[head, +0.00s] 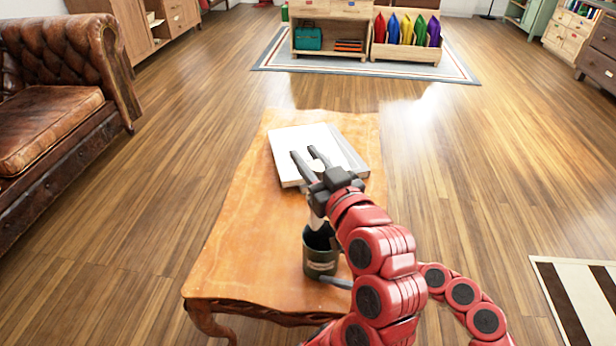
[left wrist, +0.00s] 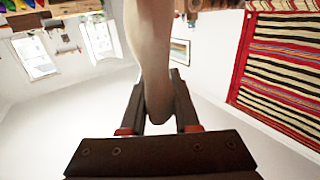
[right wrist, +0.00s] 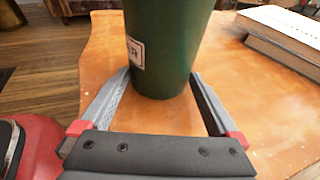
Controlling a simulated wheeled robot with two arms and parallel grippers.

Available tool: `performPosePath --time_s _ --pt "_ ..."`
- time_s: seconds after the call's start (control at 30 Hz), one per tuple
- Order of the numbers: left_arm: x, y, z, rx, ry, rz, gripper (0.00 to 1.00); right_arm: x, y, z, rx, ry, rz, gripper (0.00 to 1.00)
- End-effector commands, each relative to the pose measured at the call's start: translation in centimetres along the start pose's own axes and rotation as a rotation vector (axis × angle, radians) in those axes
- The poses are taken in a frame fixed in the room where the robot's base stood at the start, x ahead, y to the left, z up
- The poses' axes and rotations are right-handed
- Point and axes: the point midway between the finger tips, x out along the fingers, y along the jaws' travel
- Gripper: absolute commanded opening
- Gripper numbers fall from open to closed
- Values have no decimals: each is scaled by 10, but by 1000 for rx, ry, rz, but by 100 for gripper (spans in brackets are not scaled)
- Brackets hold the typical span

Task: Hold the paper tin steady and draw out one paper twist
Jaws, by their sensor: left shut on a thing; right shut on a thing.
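The paper tin (head: 320,265) is dark green with a pale label and stands upright on the wooden table. My right gripper (right wrist: 160,84) is shut on the tin, one finger on each side; in the head view only part of it shows beside the tin's base. My left gripper (head: 305,152) is above the tin, shut on a pale paper twist (left wrist: 153,50), which runs between its fingers. In the head view the twist (head: 317,221) shows at the tin's mouth, below the gripper. My left arm hides part of the mouth, and I cannot tell whether the twist's end is clear of the rim.
The table's left side is clear. A leather sofa (head: 60,80) stands at the left, and low shelves with colored items stand far back.

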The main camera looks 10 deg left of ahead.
Motion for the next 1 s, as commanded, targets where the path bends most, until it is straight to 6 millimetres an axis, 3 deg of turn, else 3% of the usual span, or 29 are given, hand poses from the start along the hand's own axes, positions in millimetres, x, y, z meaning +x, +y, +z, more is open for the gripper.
performPosePath --time_s 0.3,0.33,0.67,0.77,1.0 --pt "0 0 -4 0 0 0 0 0 0 0 0 0 0 65" --pt "0 0 -4 0 1 1 0 0 0 0 0 0 0 100" --pt "0 0 -4 0 1 0 0 -5 0 0 0 0 -1 100" --pt "0 0 -4 0 1 0 0 -18 -1 0 1 0 -4 100" --pt "0 0 -4 0 1 0 0 -73 -2 0 1 0 -8 100"
